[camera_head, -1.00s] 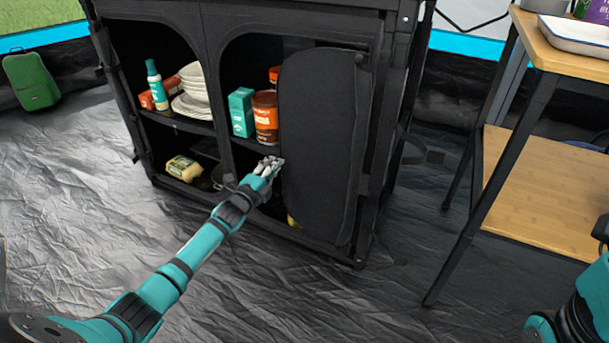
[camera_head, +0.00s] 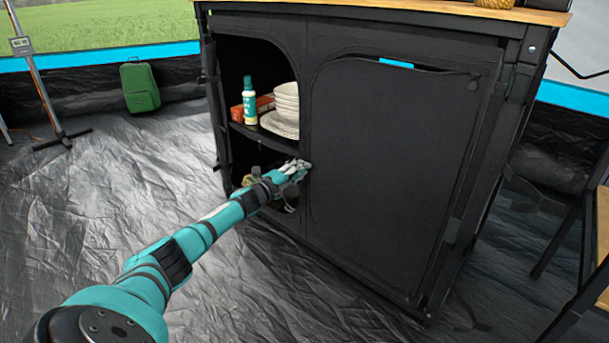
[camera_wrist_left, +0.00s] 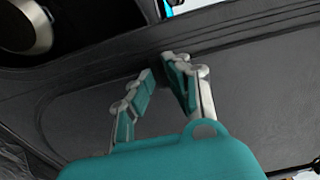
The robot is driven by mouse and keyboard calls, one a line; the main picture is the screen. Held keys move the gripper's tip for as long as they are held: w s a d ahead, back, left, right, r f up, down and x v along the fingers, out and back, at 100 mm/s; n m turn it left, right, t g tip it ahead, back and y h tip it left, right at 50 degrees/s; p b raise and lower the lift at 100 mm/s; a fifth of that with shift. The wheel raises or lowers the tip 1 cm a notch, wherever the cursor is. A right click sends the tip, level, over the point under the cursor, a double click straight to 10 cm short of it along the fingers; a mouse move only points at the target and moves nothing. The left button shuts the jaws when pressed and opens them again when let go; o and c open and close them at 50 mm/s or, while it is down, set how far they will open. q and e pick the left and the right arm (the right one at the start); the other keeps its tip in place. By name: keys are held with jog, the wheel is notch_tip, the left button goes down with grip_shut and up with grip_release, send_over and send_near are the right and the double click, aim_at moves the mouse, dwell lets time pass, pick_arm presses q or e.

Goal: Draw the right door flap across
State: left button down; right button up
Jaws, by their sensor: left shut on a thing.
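The right door flap (camera_head: 400,160) of the black cabinet (camera_head: 310,40) is a dark fabric panel. It lies across the right opening and hides what is behind it. My left gripper (camera_head: 300,168) is at the flap's left edge, beside the middle divider, shut on that edge. In the left wrist view, the fingers of my left gripper (camera_wrist_left: 162,82) are at the dark fabric of the flap (camera_wrist_left: 250,110); the exact grip is hard to make out. My right gripper is out of view.
The left compartment is open, with a teal bottle (camera_head: 250,100), an orange box (camera_head: 264,104) and stacked white plates (camera_head: 286,100) on its shelf. A green case (camera_head: 140,87) stands at the back left. A wooden table (camera_head: 602,215) is at the right edge.

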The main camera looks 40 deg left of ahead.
pick_arm(q)
jog(key=shift+a, duration=0.3)
jog(key=c, duration=1.4)
grip_release()
jog(key=shift+o, duration=0.2)
jog(key=shift+s+d, duration=0.1)
jog(key=s, duration=1.1)
jog(key=shift+s+a, duration=0.25)
jog(key=shift+s, duration=0.15)
